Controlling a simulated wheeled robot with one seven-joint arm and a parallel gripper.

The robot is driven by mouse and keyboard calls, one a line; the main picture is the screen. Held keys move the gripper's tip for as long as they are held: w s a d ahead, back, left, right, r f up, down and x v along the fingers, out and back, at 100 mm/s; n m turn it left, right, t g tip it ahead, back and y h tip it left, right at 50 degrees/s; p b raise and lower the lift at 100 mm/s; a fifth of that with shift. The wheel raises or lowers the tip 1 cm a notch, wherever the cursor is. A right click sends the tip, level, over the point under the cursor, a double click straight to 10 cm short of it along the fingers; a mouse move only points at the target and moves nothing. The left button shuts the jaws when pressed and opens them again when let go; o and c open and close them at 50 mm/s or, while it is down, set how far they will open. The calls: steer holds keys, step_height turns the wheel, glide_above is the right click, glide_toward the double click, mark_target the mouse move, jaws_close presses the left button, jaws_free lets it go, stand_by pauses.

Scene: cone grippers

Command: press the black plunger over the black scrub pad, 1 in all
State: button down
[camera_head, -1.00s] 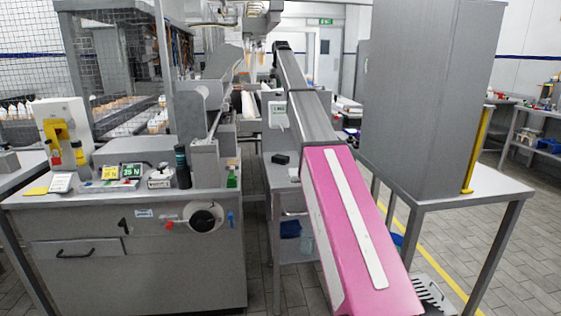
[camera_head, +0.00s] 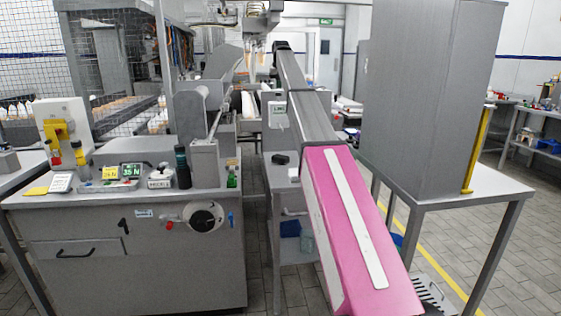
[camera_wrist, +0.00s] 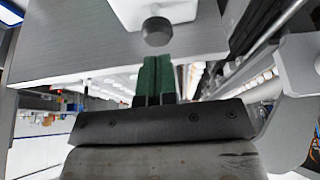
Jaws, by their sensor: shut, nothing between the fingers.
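In the wrist view, a dark round plunger (camera_wrist: 157,31) sticks out of a pale block at the top of the picture. My gripper (camera_wrist: 155,62) is shut and empty, its green fingers together just below the plunger in the picture. I cannot tell whether the fingertips touch it. In the head view, a small black item (camera_head: 280,159), which looks like the scrub pad, lies on a narrow grey stand, below a white unit with a small display (camera_head: 278,113). My gripper cannot be made out in the head view; my pink and grey arm reaches away past the stand.
A tall grey cabinet (camera_head: 418,100) stands on a table close to the right of my arm. Tiled floor shows at the far right.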

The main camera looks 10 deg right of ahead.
steer(key=shift+f, duration=0.1)
steer(key=shift+f, duration=1.5)
steer(key=shift+r, duration=1.55)
steer(key=shift+r, duration=0.1)
steer(key=shift+r, duration=2.9)
